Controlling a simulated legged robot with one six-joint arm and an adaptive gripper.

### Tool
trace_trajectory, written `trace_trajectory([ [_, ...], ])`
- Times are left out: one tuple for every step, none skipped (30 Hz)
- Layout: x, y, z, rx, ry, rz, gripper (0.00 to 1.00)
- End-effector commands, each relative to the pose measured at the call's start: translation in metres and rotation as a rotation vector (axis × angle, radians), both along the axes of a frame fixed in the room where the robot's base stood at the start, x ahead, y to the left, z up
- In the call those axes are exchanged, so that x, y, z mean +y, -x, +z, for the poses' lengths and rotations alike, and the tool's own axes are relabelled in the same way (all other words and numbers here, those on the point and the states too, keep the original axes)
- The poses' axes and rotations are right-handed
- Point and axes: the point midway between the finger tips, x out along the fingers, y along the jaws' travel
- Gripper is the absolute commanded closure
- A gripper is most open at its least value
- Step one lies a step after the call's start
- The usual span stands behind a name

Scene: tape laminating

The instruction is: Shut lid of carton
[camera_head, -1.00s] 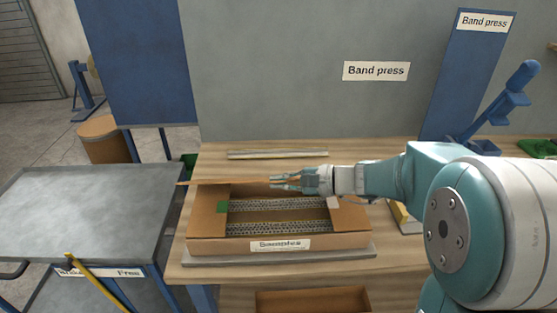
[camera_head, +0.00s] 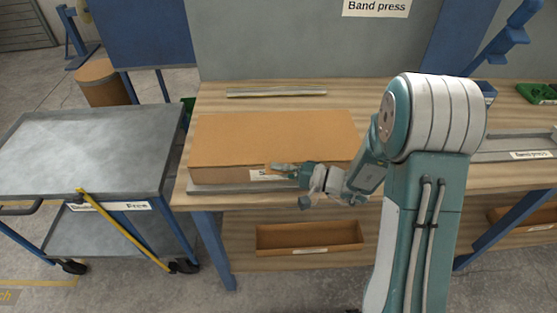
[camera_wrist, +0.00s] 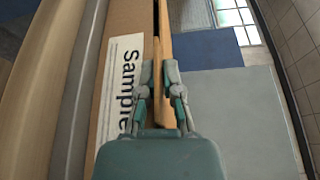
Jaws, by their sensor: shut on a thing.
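The brown cardboard carton (camera_head: 220,175) stands on a grey plate on the wooden bench. Its lid (camera_head: 270,130) lies over the top and hides the inside. My gripper (camera_head: 275,168) is at the front edge of the lid and partly hides the white label on the front wall. In the wrist view, my gripper (camera_wrist: 160,75) is shut on the lid's front edge (camera_wrist: 163,50), beside the "Samples" label (camera_wrist: 122,90). A dark narrow gap shows there between the front wall and the lid.
A metal strip (camera_head: 277,92) lies on the bench behind the carton. A grey cart (camera_head: 90,150) with a yellow bar stands close on the left. An open cardboard tray (camera_head: 310,237) sits on the shelf below. Green bins (camera_head: 537,92) are at the back right.

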Motion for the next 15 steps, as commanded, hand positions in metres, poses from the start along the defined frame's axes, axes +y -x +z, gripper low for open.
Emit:
trace_trajectory([
  [-0.0001,0.0001,-0.0036,0.005,0.001,-0.001,1.0],
  [-0.0001,0.0,-0.0046,0.005,0.001,-0.001,1.0],
  [-0.0002,0.0,-0.0058,0.005,0.002,-0.002,1.0],
  [-0.0002,0.0,-0.0065,0.005,0.002,-0.002,1.0],
  [-0.0002,0.0,-0.0073,0.005,0.002,-0.002,1.0],
  [-0.0002,0.0,-0.0081,0.007,0.003,-0.002,1.0],
  [-0.0002,0.0001,-0.0084,0.007,0.004,-0.002,1.0],
  [-0.0002,0.0002,-0.0088,0.008,0.003,-0.002,1.0],
  [-0.0002,0.0002,-0.0092,0.008,0.004,-0.001,1.0],
  [-0.0002,0.0003,-0.0094,0.009,0.005,-0.001,1.0],
  [-0.0002,0.0003,-0.0096,0.01,0.005,-0.002,1.0],
  [-0.0002,0.0004,-0.0098,0.01,0.006,-0.002,1.0],
  [-0.0003,0.0004,-0.0099,0.011,0.006,-0.002,1.0],
  [-0.0003,0.0005,-0.01,0.011,0.006,-0.002,1.0],
  [-0.0002,0.0007,-0.0102,0.012,0.005,-0.002,1.0],
])
